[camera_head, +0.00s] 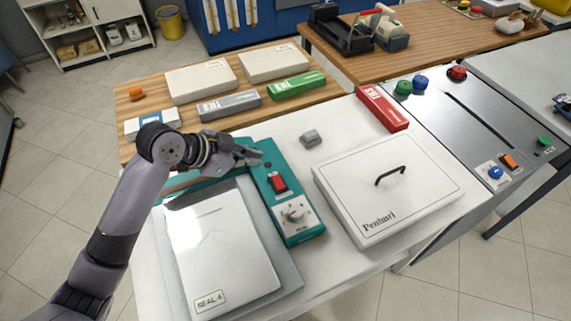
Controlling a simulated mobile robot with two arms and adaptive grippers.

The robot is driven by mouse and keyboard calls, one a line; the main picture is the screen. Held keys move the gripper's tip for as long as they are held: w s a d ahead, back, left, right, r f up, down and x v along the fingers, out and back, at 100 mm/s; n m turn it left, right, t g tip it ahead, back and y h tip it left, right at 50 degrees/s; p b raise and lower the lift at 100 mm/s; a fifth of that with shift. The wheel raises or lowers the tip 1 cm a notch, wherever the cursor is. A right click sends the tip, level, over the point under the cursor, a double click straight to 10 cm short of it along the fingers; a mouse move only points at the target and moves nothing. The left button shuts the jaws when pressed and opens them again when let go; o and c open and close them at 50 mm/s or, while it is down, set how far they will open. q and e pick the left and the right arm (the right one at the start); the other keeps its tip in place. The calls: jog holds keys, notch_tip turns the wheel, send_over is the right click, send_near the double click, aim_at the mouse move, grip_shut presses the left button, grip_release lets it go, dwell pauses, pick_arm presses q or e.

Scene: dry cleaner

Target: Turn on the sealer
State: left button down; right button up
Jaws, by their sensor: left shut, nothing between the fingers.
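The sealer is a teal machine (300,233) on the white table, with a red rocker switch (278,182) and a white panel with a dial (293,214) on its right side. A silver plate labelled SEAL 4 (220,250) lies to the left of the teal control strip. My left gripper (258,158) is shut and empty. It is over the back end of the control strip, just behind the red switch. I cannot tell whether it touches the sealer. The switch's on or off position is too small to tell. My right gripper is not in view.
Grey and green boxes (297,86) sit on the wooden table behind. A grey machine (450,120) stands at right.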

pick_arm(q)
jog(key=p, duration=0.2)
send_over(274, 180)
jog(key=f, duration=0.7)
jog(key=shift+s+d, duration=0.25)
jog(key=shift+s, duration=0.1)
jog(key=shift+w+a+f+p, duration=0.1)
jog(key=shift+w+f+p, duration=0.1)
jog(key=shift+f, duration=0.4)
jog(key=shift+w+a+f+p, duration=0.1)
jog(key=shift+f+p, duration=0.05)
jog(key=shift+f, duration=0.45)
jog(key=shift+a+f, duration=0.15)
jog(key=shift+f, duration=0.55)
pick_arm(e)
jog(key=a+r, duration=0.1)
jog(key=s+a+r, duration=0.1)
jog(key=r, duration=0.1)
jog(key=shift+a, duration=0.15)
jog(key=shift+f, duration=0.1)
